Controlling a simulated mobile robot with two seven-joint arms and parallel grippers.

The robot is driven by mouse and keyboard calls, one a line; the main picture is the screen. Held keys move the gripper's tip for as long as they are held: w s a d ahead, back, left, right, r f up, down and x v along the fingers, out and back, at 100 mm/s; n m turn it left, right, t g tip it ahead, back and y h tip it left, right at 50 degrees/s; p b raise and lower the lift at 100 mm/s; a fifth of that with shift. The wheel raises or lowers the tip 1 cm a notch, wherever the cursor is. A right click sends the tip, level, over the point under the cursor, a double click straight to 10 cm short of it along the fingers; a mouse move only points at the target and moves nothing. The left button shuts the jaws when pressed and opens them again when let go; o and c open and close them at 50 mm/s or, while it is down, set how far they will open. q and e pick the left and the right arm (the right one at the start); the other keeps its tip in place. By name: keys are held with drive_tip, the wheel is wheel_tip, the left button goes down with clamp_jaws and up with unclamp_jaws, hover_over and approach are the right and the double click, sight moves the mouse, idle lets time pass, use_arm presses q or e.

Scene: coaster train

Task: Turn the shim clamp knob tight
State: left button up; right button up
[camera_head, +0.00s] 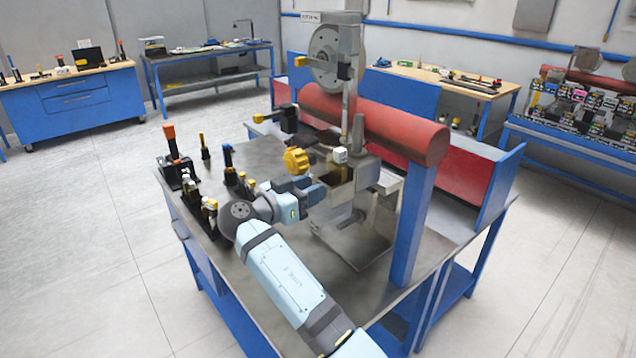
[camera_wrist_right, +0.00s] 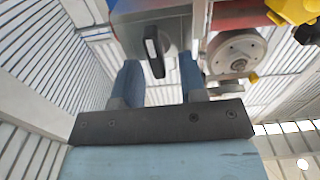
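In the head view a yellow lobed knob (camera_head: 296,160) sits on the near left side of the metal fixture (camera_head: 350,230). My right gripper (camera_head: 316,193) is just below and right of it, in front of the fixture. In the right wrist view the two blue fingers (camera_wrist_right: 160,68) are apart, with a clear gap. A small black lever with a pale face (camera_wrist_right: 153,52) shows beyond the gap, against a grey block. I cannot tell if the fingers touch it. The yellow knob (camera_wrist_right: 293,9) is outside the fingers, at the upper right. Which part is the shim clamp knob is unclear. My left gripper is not in view.
A long red cylinder (camera_head: 385,125) lies behind the fixture, and a large grey wheel (camera_head: 326,52) stands above it. Blue posts (camera_head: 412,222) rise at the right. Several upright tools, one orange-topped (camera_head: 169,132), stand on the table's left side. The table's near-left surface is partly clear.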

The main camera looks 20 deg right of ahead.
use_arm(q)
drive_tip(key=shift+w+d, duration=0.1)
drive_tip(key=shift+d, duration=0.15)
use_arm(e)
drive_tip(key=shift+d, duration=0.15)
